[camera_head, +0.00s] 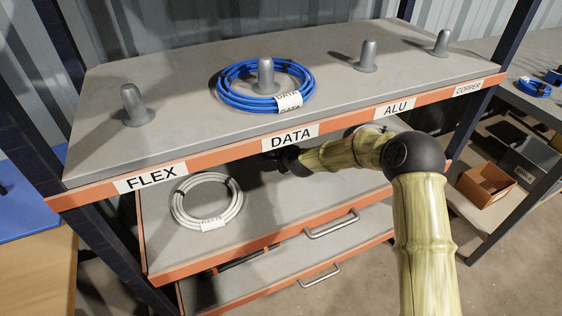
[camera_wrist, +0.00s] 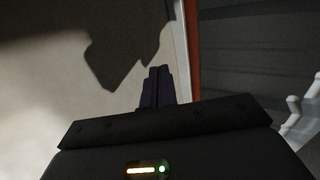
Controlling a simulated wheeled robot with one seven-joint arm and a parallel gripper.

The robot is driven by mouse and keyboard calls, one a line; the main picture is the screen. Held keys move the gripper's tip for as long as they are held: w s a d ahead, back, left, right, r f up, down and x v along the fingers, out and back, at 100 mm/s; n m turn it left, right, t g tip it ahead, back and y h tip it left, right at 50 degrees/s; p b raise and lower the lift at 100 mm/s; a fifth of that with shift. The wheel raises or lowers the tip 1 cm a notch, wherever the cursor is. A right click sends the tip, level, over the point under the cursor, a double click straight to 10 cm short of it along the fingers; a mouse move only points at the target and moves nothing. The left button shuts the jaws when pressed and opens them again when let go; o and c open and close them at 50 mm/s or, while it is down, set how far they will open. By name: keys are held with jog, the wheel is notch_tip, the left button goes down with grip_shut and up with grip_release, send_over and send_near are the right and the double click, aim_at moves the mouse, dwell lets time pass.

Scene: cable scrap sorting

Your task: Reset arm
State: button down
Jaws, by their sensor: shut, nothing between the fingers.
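My arm (camera_head: 345,152) reaches in from the right of the head view, under the front edge of the top shelf. My gripper (camera_wrist: 157,72) shows in the wrist view with its dark fingers together and nothing between them. It is over a pale grey surface, beside an orange edge. In the head view the gripper is mostly hidden under the top shelf, near the DATA label (camera_head: 291,137). A white cable coil (camera_head: 176,205) with a tag lies on the lower drawer shelf, left of the gripper. A blue cable coil (camera_head: 237,97) lies around the peg above the DATA label.
The top shelf (camera_head: 200,120) has bare pegs at FLEX (camera_head: 133,104), ALU (camera_head: 368,55) and COPPER (camera_head: 441,43). The lower shelf (camera_head: 260,212) has a metal handle (camera_head: 332,224). At right, another bench holds a blue coil (camera_head: 534,87), with an orange bin (camera_head: 485,187) below.

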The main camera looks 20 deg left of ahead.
jog(key=shift+s+d, duration=0.7)
jog(key=shift+d, duration=0.1)
jog(key=s+d+r+n+h, duration=0.1)
jog(key=d+n, duration=0.1)
jog(key=d, duration=0.4)
jog(key=s+d+r+n+g+h, duration=0.1)
jog(key=d, duration=0.5)
jog(key=s+d+r+n+h, duration=0.1)
jog(key=s+d+n, duration=0.1)
jog(key=d, duration=0.4)
jog(key=shift+d+n+g, duration=0.1)
jog(key=shift+n+g, duration=0.2)
jog(key=s+d+r+n+g+h, duration=0.1)
jog(key=s+d+r+g+h, duration=0.15)
jog(key=s+d, duration=1.05)
jog(key=s+d+r+n+g+h, duration=0.15)
jog(key=s+d+h, duration=0.25)
jog(key=s+d, duration=0.85)
jog(key=w+d+r+p, duration=0.1)
jog(key=r+p, duration=1.2)
jog(key=w+d+r+p, duration=0.2)
jog(key=r+p, duration=1.2)
jog(key=shift+w+d+r, duration=0.15)
jog(key=shift+w+d, duration=0.05)
jog(key=shift+y, duration=0.25)
